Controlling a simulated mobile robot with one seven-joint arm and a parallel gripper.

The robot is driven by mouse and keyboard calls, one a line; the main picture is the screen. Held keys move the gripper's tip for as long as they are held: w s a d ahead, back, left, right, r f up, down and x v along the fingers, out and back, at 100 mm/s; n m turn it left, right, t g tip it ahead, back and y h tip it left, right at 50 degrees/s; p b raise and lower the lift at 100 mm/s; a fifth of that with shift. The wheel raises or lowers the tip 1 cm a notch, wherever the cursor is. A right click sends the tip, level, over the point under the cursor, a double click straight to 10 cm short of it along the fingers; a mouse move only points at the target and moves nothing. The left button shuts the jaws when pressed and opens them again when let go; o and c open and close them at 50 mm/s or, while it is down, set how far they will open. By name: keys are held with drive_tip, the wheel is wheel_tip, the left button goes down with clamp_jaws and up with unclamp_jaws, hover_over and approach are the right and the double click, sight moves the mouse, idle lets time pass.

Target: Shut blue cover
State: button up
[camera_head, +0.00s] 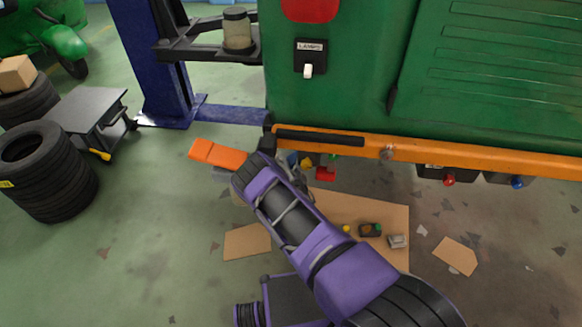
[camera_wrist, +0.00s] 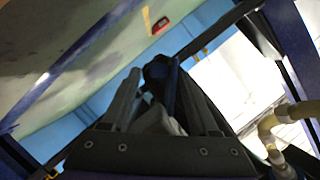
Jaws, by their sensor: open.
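My gripper (camera_wrist: 157,76) shows in the wrist view as two dark fingers standing apart, open. A dark blue piece (camera_wrist: 163,85) appears between or just beyond them; I cannot tell what it is or whether it touches them. Small blue, yellow and red parts (camera_head: 326,174) show under the rail just right of my wrist. A round blue knob (camera_head: 517,182) sits under the rail at the far right. I cannot make out a blue cover for certain.
The orange rail (camera_head: 450,153) runs along the rickshaw's lower edge. A blue lift post (camera_head: 155,60) stands to the left, with a grey cart (camera_head: 85,108) and stacked tyres (camera_head: 50,180) further left. Cardboard (camera_head: 375,212) with small items lies on the floor below.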

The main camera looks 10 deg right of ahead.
sight(291, 164)
drive_tip(key=shift+b+x, duration=0.3)
drive_tip(key=shift+x, duration=1.25)
clamp_jaws()
drive_tip(key=shift+s+d, duration=0.1)
drive_tip(key=shift+d, duration=0.05)
